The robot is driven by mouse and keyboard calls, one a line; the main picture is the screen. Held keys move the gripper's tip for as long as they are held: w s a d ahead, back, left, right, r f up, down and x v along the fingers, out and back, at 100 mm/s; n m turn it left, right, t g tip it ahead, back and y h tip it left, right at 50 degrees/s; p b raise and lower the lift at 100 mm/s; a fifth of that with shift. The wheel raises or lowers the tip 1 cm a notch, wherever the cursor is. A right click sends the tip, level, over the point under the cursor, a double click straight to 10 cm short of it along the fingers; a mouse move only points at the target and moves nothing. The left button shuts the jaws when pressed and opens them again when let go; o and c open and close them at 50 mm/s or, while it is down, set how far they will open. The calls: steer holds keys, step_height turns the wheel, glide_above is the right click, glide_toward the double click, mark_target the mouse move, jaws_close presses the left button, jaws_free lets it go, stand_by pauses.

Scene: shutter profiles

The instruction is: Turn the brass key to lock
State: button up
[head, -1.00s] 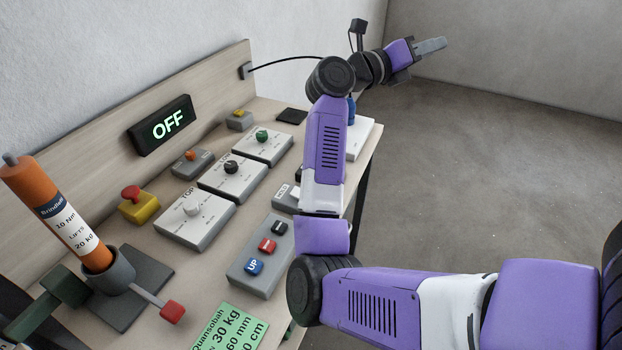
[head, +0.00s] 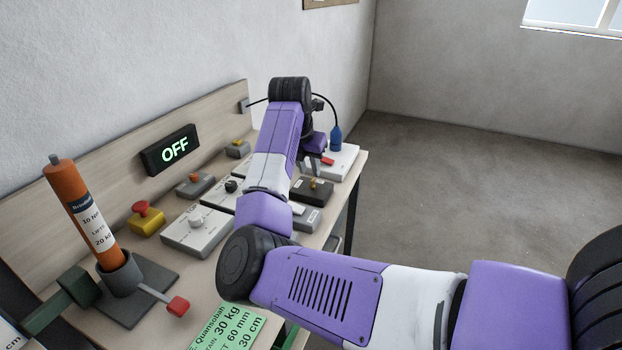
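A dark box (head: 316,196) sits near the right end of the bench, with a small brass-coloured piece (head: 313,183) standing on its top. This looks like the brass key; its exact turn is too small to read. My gripper (head: 311,170) is just above it, pointing down, past my forearm. The fingers are small and partly hidden, so I cannot tell whether they are open or shut, or touching the key.
A display (head: 170,150) on the back board reads OFF. A white box (head: 345,160) with a red part lies right of my gripper, near a blue cable end (head: 336,140). A red mushroom button (head: 147,214) and an orange cylinder (head: 85,215) stand left. Open floor lies right.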

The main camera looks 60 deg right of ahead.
mark_target(313, 179)
steer(key=shift+x, duration=2.55)
steer(key=shift+d, duration=0.1)
jaws_close()
